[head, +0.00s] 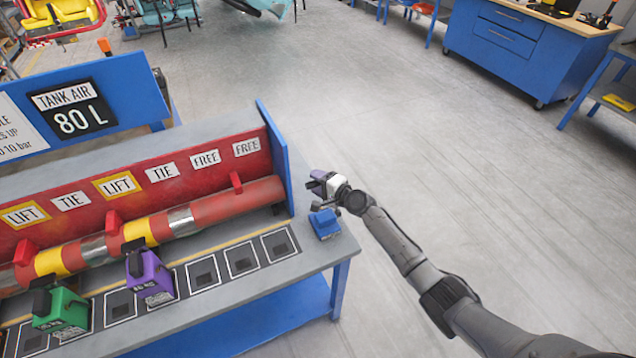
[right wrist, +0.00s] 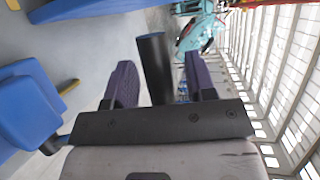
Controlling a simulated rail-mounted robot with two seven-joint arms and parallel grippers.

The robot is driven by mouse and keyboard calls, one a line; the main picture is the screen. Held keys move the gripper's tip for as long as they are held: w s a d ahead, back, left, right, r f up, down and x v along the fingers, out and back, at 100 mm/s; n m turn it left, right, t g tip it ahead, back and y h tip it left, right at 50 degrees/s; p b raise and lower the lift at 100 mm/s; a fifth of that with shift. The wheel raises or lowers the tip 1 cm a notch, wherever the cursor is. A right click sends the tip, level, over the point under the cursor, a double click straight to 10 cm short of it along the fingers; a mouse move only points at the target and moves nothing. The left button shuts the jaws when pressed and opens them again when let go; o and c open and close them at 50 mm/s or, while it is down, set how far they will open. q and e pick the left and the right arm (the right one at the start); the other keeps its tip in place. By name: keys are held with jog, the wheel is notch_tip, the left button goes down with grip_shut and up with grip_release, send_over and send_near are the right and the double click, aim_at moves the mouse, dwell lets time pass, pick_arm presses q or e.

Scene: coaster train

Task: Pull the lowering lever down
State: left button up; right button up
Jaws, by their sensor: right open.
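My right gripper (head: 316,182) is at the right end of the grey bench, beside the blue end panel and just behind a small blue box (head: 325,223). In the right wrist view its two purple fingers (right wrist: 160,82) are apart. A thick black bar with a blue end (right wrist: 155,65), which looks like the lever's grip, shows between the fingers; I cannot tell whether they touch it. The lever's mount is hidden. The blue box also shows at the left of the wrist view (right wrist: 28,105). My left gripper is out of view.
The bench (head: 340,245) carries a red-and-yellow pipe (head: 235,205) before a red label board. A purple block (head: 150,275) and a green block (head: 60,312) stand on its front strip. A blue cabinet (head: 500,50) stands far right. The floor between is clear.

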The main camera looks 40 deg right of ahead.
jog(key=c, duration=0.9)
grip_shut()
